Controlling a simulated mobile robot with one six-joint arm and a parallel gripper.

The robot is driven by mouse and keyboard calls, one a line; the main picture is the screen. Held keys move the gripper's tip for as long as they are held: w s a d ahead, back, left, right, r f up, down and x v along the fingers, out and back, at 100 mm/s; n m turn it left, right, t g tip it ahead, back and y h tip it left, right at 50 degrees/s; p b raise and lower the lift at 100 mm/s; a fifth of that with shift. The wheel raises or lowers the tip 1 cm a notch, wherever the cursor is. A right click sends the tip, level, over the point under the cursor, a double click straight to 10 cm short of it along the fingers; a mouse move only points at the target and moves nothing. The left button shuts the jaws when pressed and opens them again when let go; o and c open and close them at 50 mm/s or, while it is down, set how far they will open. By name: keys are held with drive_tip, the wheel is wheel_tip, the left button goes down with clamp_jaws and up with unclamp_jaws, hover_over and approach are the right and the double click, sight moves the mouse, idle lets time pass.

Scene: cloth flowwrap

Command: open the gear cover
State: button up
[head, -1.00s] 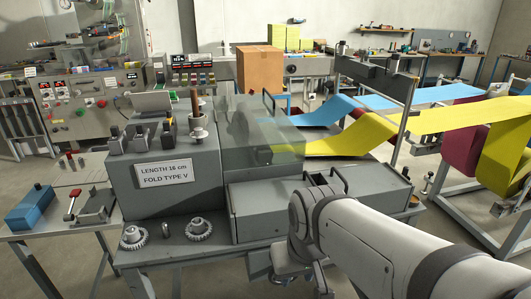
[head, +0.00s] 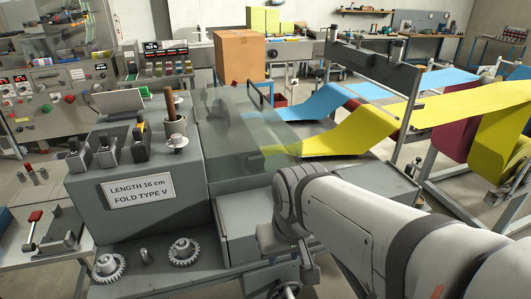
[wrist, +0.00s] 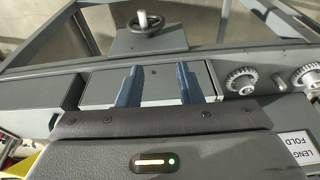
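The likely gear cover is a grey box-shaped housing (head: 234,218) on the front of the machine, right of two loose gears. My arm hides its right part and any handle in the head view. In the wrist view a flat grey panel with small screws (wrist: 155,82), apparently this housing, lies beyond and between my fingertips. My gripper (wrist: 157,84) has its two blue fingers spread apart with nothing between them. I cannot tell whether they touch the panel. In the head view my arm hides the fingers.
Two gears (head: 184,252) sit on the front ledge left of the housing; they also show in the wrist view (wrist: 242,80). A handwheel (wrist: 145,22) is in front. A clear guard (head: 240,135) and yellow web (head: 345,135) lie behind. A red-handled fixture (head: 36,228) stands at left.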

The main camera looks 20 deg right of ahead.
drive_tip(key=w+d+r+g+h+p, duration=0.1)
drive_tip(key=w+d+r+p, duration=0.15)
drive_tip(key=w+d, duration=0.55)
drive_tip(key=w+d+r+g+h+p, duration=0.15)
drive_tip(key=w+d+r, duration=0.3)
drive_tip(key=w, duration=0.65)
drive_tip(key=x, duration=0.7)
drive_tip(key=shift+d+f, duration=0.1)
drive_tip(key=shift+f, duration=0.15)
clamp_jaws()
